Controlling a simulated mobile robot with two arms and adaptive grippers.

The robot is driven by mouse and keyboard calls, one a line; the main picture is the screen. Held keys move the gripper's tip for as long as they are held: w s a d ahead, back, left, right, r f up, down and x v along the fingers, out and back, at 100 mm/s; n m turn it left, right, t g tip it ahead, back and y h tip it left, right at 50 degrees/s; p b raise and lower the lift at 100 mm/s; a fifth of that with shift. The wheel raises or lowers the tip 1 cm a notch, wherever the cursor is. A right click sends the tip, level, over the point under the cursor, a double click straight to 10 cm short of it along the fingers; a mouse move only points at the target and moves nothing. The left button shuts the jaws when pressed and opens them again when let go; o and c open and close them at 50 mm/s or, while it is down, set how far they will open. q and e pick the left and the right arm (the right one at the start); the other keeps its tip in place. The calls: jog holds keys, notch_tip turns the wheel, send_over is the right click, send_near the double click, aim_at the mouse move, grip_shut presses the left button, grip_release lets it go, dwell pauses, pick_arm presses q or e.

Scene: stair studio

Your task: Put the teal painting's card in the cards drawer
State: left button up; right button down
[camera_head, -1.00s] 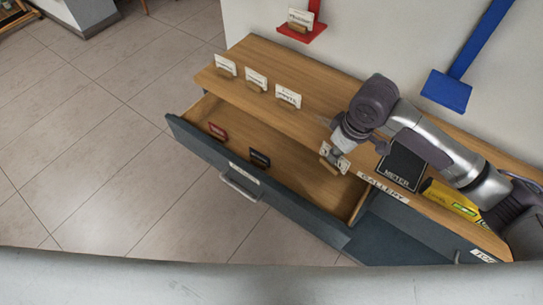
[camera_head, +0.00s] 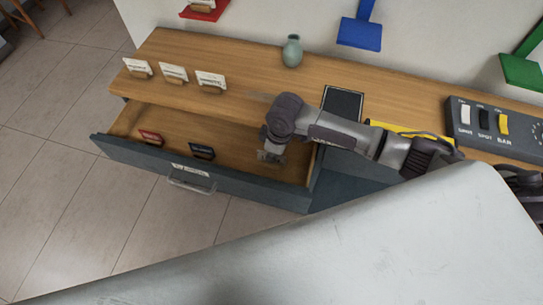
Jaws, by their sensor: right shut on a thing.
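The open drawer (camera_head: 240,188) of the wooden-topped cabinet has a grey front with a handle and a label too small to read. Inside it stand a red card (camera_head: 151,137) at the left and a dark blue card (camera_head: 202,151) beside it. My right gripper (camera_head: 270,157) points down at the right part of the drawer, right of the dark blue card. It is shut on a small card, mostly hidden by the fingers; its writing cannot be read. Whether the card touches the drawer floor I cannot tell. My left gripper is out of view.
Three white cards in wooden holders (camera_head: 173,73) stand on the cabinet top (camera_head: 250,75), behind the drawer. A teal vase (camera_head: 292,50) and a switch box (camera_head: 495,128) also stand there. Red (camera_head: 204,9), blue (camera_head: 360,33) and green (camera_head: 522,72) ledges are on the wall.

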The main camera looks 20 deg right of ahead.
jog(key=shift+f, duration=0.9)
jog(key=c, duration=1.3)
grip_release()
jog(key=shift+f, duration=0.15)
jog(key=r, duration=0.4)
jog(key=d+r, duration=0.1)
jog(key=r, duration=0.3)
jog(key=s+r, duration=0.1)
jog(key=r, duration=0.3)
jog(key=shift+d+r+p, duration=0.15)
jog(key=shift+d+p, duration=0.1)
jog(key=shift+p, duration=0.1)
